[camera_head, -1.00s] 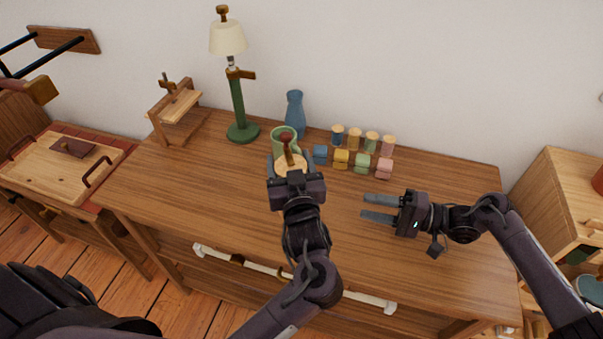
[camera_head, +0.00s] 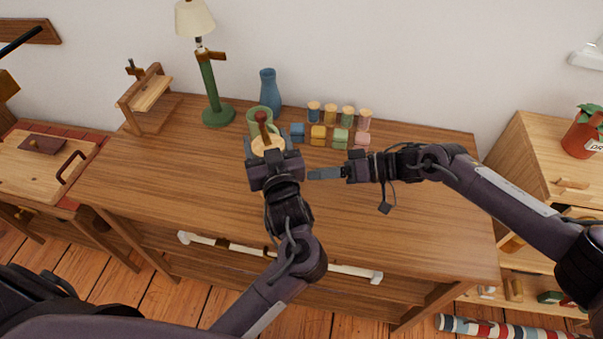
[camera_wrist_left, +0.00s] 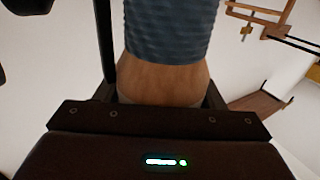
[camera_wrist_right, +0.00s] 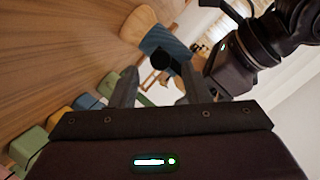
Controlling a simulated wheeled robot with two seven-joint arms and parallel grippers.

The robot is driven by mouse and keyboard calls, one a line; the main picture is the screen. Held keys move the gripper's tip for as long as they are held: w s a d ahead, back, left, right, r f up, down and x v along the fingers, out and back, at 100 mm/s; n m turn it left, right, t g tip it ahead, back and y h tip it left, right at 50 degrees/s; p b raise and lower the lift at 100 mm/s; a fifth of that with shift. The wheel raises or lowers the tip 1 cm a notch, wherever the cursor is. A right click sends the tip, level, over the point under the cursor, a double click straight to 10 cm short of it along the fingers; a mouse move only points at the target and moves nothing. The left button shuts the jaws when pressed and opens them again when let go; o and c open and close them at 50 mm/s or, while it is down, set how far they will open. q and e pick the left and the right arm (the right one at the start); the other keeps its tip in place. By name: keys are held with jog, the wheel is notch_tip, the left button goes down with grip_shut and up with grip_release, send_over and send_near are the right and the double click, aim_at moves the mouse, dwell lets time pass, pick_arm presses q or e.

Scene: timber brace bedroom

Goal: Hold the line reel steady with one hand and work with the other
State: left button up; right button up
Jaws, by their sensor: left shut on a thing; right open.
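The line reel (camera_head: 268,145) shows as a pale wooden disc with a dark red-brown handle piece standing up from it. My left gripper (camera_head: 268,156) is shut on the reel; in the left wrist view its blue wound drum (camera_wrist_left: 170,30) and wooden end (camera_wrist_left: 165,80) fill the space between the fingers. In the right wrist view the blue drum (camera_wrist_right: 168,42) and wooden end are ahead of my right gripper (camera_wrist_right: 155,75). A dark round knob is near its fingertips. My right gripper (camera_head: 313,173) is open, just right of the reel, apparently not touching it.
A green mug (camera_head: 258,124) and blue vase (camera_head: 269,90) stand behind the reel. Several coloured jars and blocks (camera_head: 341,137) line the table's back. A green lamp (camera_head: 211,85) and wooden stand (camera_head: 146,100) are at left. The table (camera_head: 400,230) is clear at front right.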

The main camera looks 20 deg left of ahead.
jog(key=x, duration=0.5)
